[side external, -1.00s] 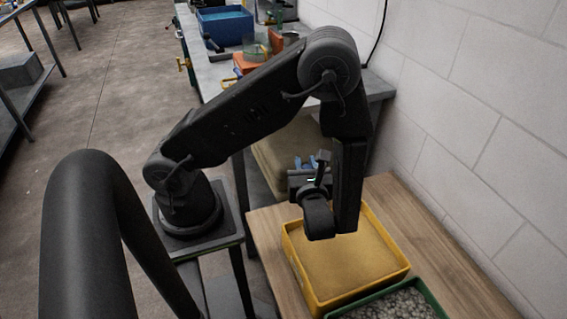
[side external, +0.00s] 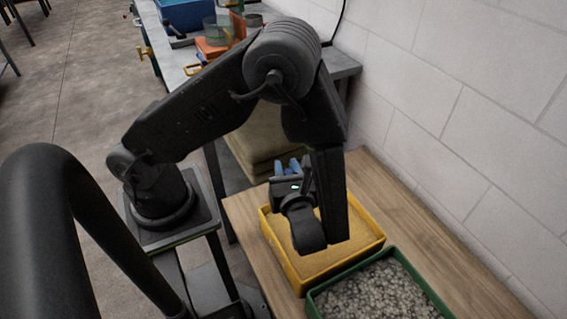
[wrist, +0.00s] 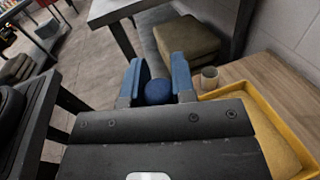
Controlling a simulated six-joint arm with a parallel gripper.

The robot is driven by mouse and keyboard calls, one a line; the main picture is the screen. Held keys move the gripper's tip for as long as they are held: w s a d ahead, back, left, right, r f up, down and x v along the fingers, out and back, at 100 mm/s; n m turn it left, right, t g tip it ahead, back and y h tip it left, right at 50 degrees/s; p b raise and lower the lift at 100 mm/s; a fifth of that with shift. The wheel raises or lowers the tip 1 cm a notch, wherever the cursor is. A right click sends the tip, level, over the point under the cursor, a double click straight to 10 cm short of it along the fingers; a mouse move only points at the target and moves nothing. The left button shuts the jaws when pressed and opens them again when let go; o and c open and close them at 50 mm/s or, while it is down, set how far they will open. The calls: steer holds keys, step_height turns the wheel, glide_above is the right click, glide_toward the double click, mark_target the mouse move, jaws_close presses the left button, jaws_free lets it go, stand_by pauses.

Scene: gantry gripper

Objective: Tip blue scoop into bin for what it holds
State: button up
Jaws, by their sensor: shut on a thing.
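My gripper (side external: 292,167) is at the far left edge of the yellow bin (side external: 288,270), with its blue fingers pointing away from the side camera. In the wrist view my gripper (wrist: 158,82) has its two blue fingers around a dark blue rounded thing, which looks like part of the blue scoop (wrist: 158,92). The scoop's full shape, its tilt and what it holds are hidden. The yellow bin holds a flat tan, sand-like fill and also shows at the right of the wrist view (wrist: 252,91). The green bin (side external: 320,290) in front of it holds grey pebbles.
Both bins stand on a wooden table (side external: 420,250) beside a white block wall. A small tan cup (wrist: 209,78) stands behind the yellow bin. Stacked tan sacks (wrist: 186,42) lie beyond. A cluttered grey bench (side external: 170,65) is at the back.

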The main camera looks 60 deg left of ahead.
steer(key=w+m, duration=0.4)
steer(key=w, duration=0.1)
steer(key=shift+w+g+h, duration=0.25)
steer(key=shift+g+h, duration=0.05)
steer(key=shift+h, duration=0.1)
steer(key=shift+w+f+m+g+h, duration=0.2)
steer(key=shift+w+m, duration=0.4)
steer(key=shift+w, duration=0.25)
steer(key=shift+w+f+m+g+h, duration=0.1)
steer(key=shift+w+f+m+h, duration=0.1)
steer(key=shift+w+m, duration=0.55)
steer(key=shift+w, duration=0.15)
steer(key=shift+w+f+m+g, duration=0.25)
steer(key=shift+w+f+m, duration=0.25)
steer(key=shift+w, duration=0.35)
steer(key=shift+w+f+m+g, duration=0.25)
steer(key=shift+w+f+m, duration=0.2)
steer(key=shift+w, duration=0.35)
steer(key=shift+w+f+m+g, duration=0.4)
steer(key=shift+w+f+m, duration=0.7)
steer(key=shift+w+f, duration=0.35)
